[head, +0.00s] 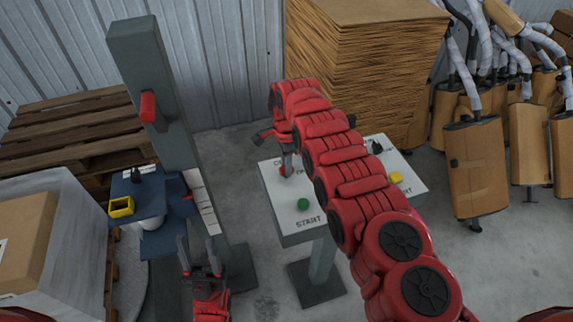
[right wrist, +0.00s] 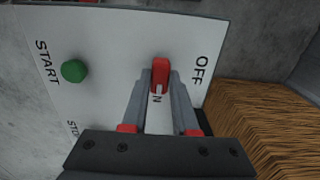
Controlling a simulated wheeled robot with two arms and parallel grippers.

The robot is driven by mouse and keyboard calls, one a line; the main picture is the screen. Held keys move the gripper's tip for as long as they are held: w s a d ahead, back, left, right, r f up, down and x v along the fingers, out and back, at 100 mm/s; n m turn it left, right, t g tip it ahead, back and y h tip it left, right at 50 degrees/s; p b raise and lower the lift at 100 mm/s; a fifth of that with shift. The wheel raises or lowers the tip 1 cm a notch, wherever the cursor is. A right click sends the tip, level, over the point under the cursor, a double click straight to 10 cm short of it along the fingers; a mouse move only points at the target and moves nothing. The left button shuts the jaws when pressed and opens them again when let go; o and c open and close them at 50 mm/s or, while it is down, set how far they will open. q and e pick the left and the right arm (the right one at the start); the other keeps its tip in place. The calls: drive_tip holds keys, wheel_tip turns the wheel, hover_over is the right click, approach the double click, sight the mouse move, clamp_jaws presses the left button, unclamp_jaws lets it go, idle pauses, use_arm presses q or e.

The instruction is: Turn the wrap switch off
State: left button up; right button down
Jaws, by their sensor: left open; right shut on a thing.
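The control panel (head: 290,231) is a light slanted plate on a grey post in the head view. Its red wrap switch (right wrist: 160,73) shows in the right wrist view, near the OFF label, with a partly covered label ending in N beside it. My right gripper (right wrist: 160,88) is shut on the red switch, with a finger on either side of it. In the head view the right gripper (head: 286,166) is over the panel's left part, and my arm hides much of the plate. My left gripper (head: 203,257) is open and empty, low in front of the grey column.
A green START button (head: 303,204) and a yellow button (head: 395,177) are on the panel. A grey column (head: 150,75) with a red handle stands left. Stacked cardboard (head: 370,50) and wrapped mufflers (head: 475,165) stand behind and right. A wrapped carton (head: 30,240) is at far left.

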drive_tip(key=shift+f+n+b, duration=0.2)
drive_tip(key=shift+n+b, duration=1)
drive_tip(key=n+b, duration=0.7)
drive_tip(key=n, duration=0.3)
drive_tip(key=shift+r+n+b, duration=0.1)
drive_tip(key=shift+n+b, duration=0.2)
drive_tip(key=shift+n, duration=0.1)
drive_tip(key=shift+r+n, duration=0.1)
drive_tip(key=shift+n, duration=2.2)
